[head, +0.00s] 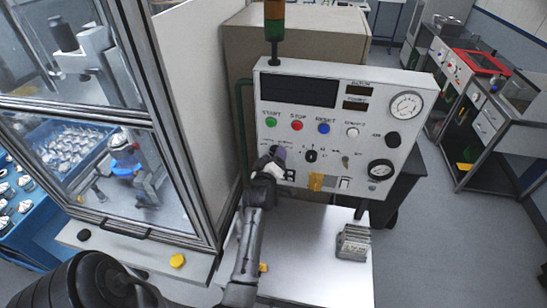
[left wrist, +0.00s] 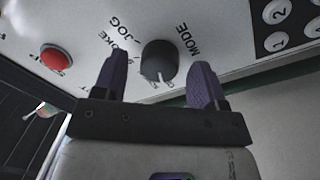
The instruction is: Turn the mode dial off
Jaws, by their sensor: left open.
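The mode dial (left wrist: 159,60) is a dark round knob on the white panel in the left wrist view, beside the printed word MODE. A small pale mark shows on its lower edge; I cannot tell which setting it points to. My left gripper (left wrist: 160,64) is open, with one purple finger on each side of the dial. Gaps show between the fingers and the knob, so I see no grip on it. In the head view my left gripper (head: 274,160) is at the lower left of the control panel (head: 340,92) and hides the dial. My right gripper is not in view.
A red button (left wrist: 57,58) and a numbered keypad (left wrist: 290,22) flank the dial. Green, red and blue buttons sit above my gripper, and another black knob (head: 311,155) is to its right. A glass-doored enclosure (head: 110,140) stands left. A metal rack (head: 353,243) stands on the table below.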

